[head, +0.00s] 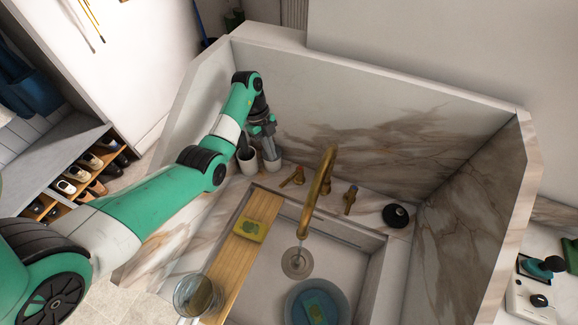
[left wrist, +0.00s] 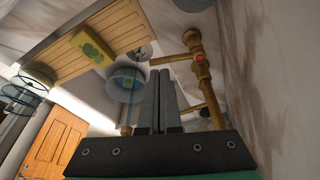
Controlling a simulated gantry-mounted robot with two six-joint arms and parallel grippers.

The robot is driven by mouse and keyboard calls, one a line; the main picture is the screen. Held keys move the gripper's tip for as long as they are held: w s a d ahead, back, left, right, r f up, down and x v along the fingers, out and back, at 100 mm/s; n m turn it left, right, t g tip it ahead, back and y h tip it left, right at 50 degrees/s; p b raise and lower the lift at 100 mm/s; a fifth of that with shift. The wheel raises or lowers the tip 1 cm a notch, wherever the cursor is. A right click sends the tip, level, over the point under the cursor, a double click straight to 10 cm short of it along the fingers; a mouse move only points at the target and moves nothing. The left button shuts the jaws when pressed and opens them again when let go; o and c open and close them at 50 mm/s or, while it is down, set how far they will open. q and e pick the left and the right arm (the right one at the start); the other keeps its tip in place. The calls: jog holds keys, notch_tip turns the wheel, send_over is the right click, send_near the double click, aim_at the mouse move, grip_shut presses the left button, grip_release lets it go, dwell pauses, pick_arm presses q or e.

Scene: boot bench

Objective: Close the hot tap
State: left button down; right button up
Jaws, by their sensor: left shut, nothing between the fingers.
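A brass faucet (head: 319,195) stands at the back of the marble sink, and a thin pale stream seems to fall from its spout to the drain. The left brass tap handle (head: 293,177) sits left of the spout, and the right handle (head: 350,199) sits to its right. In the left wrist view a red dot marks the hot tap (left wrist: 199,57), just right of the fingertips. My left gripper (head: 269,147) is shut and empty, behind and left of the left handle, apart from it in the head view. It also shows in the left wrist view (left wrist: 160,75).
Two pale cups (head: 248,161) stand in the back left corner beside my gripper. A wooden board (head: 238,264) with a yellow-green sponge (head: 249,229) spans the sink's left side. A glass (head: 195,296), a blue basin (head: 316,304) and a black round object (head: 395,215) are nearby. Marble walls enclose the back and sides.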

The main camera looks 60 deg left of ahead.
aim_at(291, 178)
pick_arm(q)
jog(key=x, duration=1)
jog(key=shift+b, duration=0.4)
pick_arm(e)
jog(key=shift+f, duration=0.4)
pick_arm(q)
jog(key=shift+d, duration=0.1)
